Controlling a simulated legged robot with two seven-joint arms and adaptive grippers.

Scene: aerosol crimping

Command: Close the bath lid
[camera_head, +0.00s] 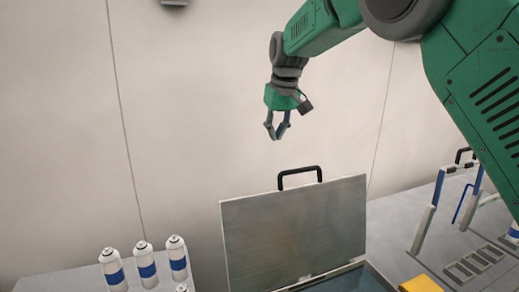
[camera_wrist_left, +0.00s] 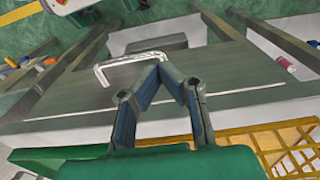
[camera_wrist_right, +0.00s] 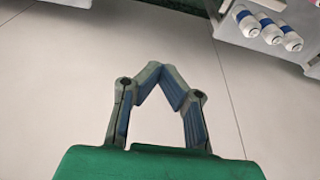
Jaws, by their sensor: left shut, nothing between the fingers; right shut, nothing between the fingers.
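The bath lid (camera_head: 295,235) stands open, a grey panel raised about upright at the back of the bath (camera_head: 350,281), whose dark inside shows only partly. A black handle (camera_head: 299,176) sits on the lid's top edge. My right gripper (camera_head: 277,136) is shut and empty, pointing down above and slightly left of the handle, apart from it. It also shows shut in the right wrist view (camera_wrist_right: 162,70), with pale wall behind. My left gripper (camera_wrist_left: 170,66) shows only in its wrist view, shut and empty. A pale handle (camera_wrist_left: 125,66) on a grey panel (camera_wrist_left: 215,75) appears beyond its fingers; I cannot tell if they touch.
White bottles with blue bands (camera_head: 146,264) stand left of the lid. A rack with blue and white posts (camera_head: 425,226) is at the right. A yellow object (camera_head: 420,284) is at the bottom edge. A yellow grid (camera_wrist_left: 285,145) lies at lower right in the left wrist view.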

